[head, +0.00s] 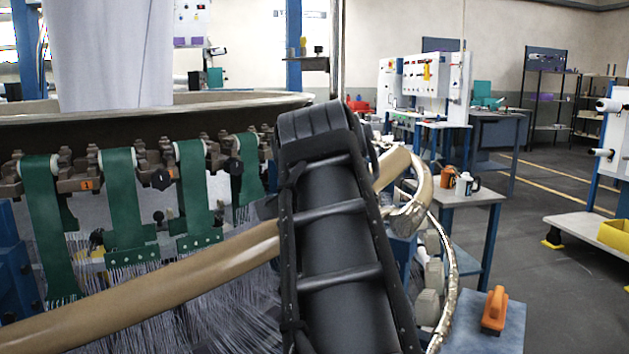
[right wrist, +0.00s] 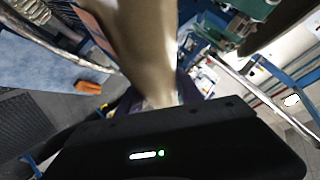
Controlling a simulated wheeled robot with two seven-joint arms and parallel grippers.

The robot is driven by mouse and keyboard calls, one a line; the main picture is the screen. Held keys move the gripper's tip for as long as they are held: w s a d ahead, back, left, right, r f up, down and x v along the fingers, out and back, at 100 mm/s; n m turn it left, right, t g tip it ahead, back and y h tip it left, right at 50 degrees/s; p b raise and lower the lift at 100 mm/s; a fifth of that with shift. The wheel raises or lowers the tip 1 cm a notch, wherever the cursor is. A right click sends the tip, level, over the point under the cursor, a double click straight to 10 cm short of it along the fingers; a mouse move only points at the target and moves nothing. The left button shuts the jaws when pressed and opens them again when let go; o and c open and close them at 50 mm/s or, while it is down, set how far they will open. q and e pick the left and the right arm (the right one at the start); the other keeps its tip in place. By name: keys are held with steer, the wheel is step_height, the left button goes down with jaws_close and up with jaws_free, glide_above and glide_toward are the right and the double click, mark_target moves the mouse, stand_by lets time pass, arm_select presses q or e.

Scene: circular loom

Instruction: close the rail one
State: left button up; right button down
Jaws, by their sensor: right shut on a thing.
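A tan tubular rail (head: 150,290) runs from the lower left up to the middle in the head view, where my black right arm covers part of it. Another tan piece (head: 392,170) shows just right of the arm, by a curved, shiny rail end (head: 412,212). Whether these pieces join is hidden. In the right wrist view a tan rail (right wrist: 145,45) runs down into my right gripper (right wrist: 162,98), which is shut on it. The fingertips are mostly hidden behind the black gripper body. My left gripper is in neither view.
The circular loom's rim (head: 230,103) with green straps (head: 125,200) and many fine threads stands at the left. An orange tool (head: 495,310) lies on a blue-topped table (head: 475,335) at the lower right. A small table (head: 480,196) holds bottles. Open floor lies beyond.

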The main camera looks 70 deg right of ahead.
arm_select(q)
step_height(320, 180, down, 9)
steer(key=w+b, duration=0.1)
steer(key=b, duration=0.5)
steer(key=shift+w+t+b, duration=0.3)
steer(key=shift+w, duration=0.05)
arm_select(e)
step_height(320, 180, down, 13)
steer(key=m+t+y, duration=0.1)
steer(key=shift+s+d, duration=0.3)
steer(key=shift+s, duration=0.15)
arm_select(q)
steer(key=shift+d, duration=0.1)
arm_select(e)
steer(key=c, duration=0.8)
jaws_free()
steer(key=shift+r, duration=0.15)
steer(key=shift+o, duration=0.2)
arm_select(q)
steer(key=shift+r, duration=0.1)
arm_select(e)
steer(key=shift+r, duration=0.15)
